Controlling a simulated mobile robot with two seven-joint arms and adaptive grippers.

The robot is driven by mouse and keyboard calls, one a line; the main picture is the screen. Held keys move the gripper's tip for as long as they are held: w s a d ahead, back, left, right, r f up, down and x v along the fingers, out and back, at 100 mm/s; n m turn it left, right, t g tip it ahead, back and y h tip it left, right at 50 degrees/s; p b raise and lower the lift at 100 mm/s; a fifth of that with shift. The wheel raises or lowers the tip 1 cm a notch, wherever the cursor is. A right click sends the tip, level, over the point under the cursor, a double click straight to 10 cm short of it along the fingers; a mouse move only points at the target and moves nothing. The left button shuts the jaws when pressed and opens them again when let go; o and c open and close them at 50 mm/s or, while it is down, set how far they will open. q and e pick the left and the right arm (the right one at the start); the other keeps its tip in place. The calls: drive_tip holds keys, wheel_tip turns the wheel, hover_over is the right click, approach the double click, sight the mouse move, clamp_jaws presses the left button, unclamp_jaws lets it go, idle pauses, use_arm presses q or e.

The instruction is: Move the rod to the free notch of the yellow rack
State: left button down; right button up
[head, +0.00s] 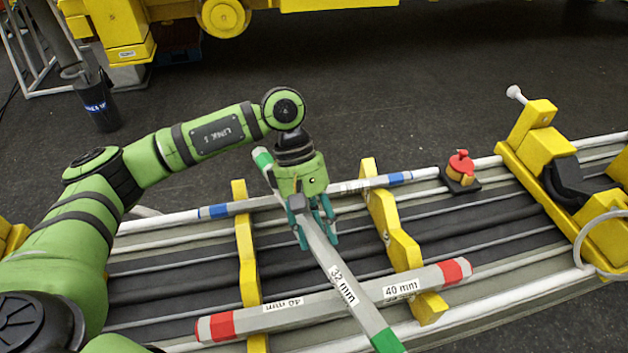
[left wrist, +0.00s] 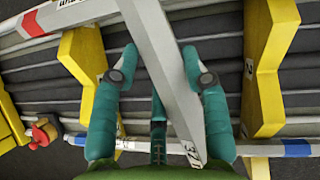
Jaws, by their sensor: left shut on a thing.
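The grey rod with green ends (head: 330,262), marked 32 mm, is held in my left gripper (head: 314,226) and runs slantwise across the picture. It also shows in the left wrist view (left wrist: 160,50) between the gripper's fingers (left wrist: 160,72). The yellow rack has a left support (head: 247,264) and a right support (head: 402,247). A red-ended 40 mm rod (head: 345,306) lies across their near part, and a blue-ended rod (head: 240,207) across their far part. The stretch between these two rods holds no rod. The held rod passes over the red-ended rod; contact is unclear. My right gripper is out of view.
Grey boom sections (head: 180,264) lie beneath the rack. A red-topped knob (head: 461,167) stands right of the blue-ended rod. A yellow bracket (head: 545,150) with a pale ring (head: 581,248) stands at the right. Dark floor lies behind.

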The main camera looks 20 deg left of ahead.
sight(322, 232)
use_arm(q)
drive_tip(key=w+r+n+t+p, duration=0.2)
drive_tip(key=w+r+n+t, duration=0.4)
drive_tip(key=n, duration=0.9)
wheel_tip(322, 232, down, 9)
drive_tip(key=s+t+b, duration=0.1)
drive_tip(key=s+b, duration=0.1)
drive_tip(key=b, duration=0.3)
drive_tip(key=shift+a+f, duration=0.15)
drive_tip(key=shift+f, duration=0.05)
drive_tip(key=shift+f, duration=0.1)
idle(0.8)
drive_tip(key=shift+f+b, duration=0.1)
drive_tip(key=shift+b, duration=0.3)
drive_tip(key=shift+f+b, duration=1.45)
drive_tip(key=shift+b, duration=0.2)
